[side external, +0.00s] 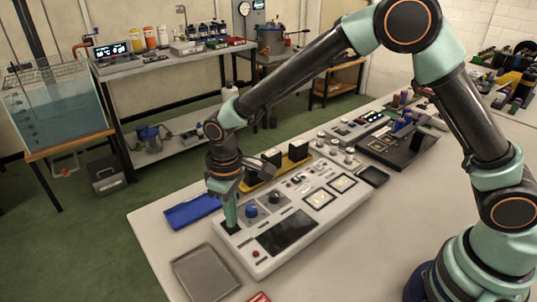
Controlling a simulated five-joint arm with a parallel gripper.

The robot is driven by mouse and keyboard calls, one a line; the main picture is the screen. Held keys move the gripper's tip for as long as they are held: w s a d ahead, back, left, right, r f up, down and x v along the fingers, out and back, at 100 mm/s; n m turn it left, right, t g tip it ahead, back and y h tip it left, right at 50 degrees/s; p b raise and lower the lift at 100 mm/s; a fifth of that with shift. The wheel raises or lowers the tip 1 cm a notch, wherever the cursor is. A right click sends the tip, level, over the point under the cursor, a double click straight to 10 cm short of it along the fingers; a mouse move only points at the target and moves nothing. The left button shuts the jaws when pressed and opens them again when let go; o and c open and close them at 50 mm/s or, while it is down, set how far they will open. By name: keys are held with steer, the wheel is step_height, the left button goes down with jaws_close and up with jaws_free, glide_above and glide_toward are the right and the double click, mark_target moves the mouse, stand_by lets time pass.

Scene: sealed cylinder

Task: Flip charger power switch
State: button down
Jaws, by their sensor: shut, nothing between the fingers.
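A light grey console (345,205), probably the charger, lies on the white table. It has a dark panel (287,232), a blue knob (251,211), a dark knob (274,197), a red button (256,253) and two framed square windows. I cannot tell which control is the power switch. My gripper (231,222) points down with its green fingers shut and empty. Its tips are at the console's left end, left of the blue knob, over a small dark spot. The fingers hide part of that spot, and I cannot tell whether they touch it.
A grey tray (205,274) lies in front of the console and a blue tray (192,212) lies to its left. A yellow rack with black blocks (298,151) stands behind. Another panel device (354,127) and a black tray (398,150) are farther back. The table's right side is fairly clear.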

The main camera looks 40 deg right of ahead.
steer(key=shift+f, duration=0.35)
steer(key=shift+r, duration=3.55)
steer(key=s+d+r+m+t, duration=0.3)
steer(key=s+d+r, duration=0.1)
steer(key=d+r, duration=0.75)
steer(key=s+d+r+m+t, duration=0.1)
steer(key=s+d+m+t, duration=0.1)
steer(key=s+d, duration=0.6)
steer(key=shift+d+r+m+t, duration=0.15)
steer(key=shift+d+m+t, duration=0.25)
steer(key=shift+d, duration=0.6)
